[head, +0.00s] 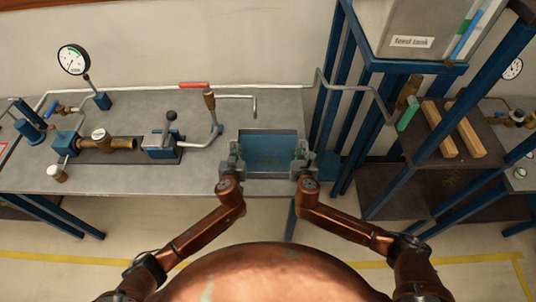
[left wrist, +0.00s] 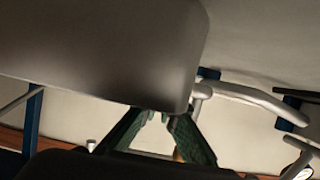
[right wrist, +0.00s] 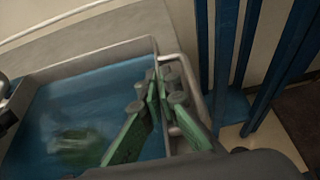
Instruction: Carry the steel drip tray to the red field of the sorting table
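The steel drip tray (head: 270,133) is a shallow grey rectangular pan with a shiny blue interior, level at the front of the bench between my two grippers. My left gripper (head: 236,157) is at its left end and my right gripper (head: 301,157) at its right end. In the right wrist view, the green fingers (right wrist: 157,92) pinch the tray's end (right wrist: 100,52) beside its bar handle, one finger inside the tray. In the left wrist view, the fingers (left wrist: 163,115) converge at a large smooth grey surface (left wrist: 100,50); their contact is hidden. The red field is not clearly seen.
The grey bench (head: 200,97) carries pipes, valves and a gauge (head: 74,59) left of the tray. A blue-framed rack with a feed tank (head: 410,25) stands close on the right. A red-outlined white patch (head: 3,150) shows at the left edge. Open floor lies in front.

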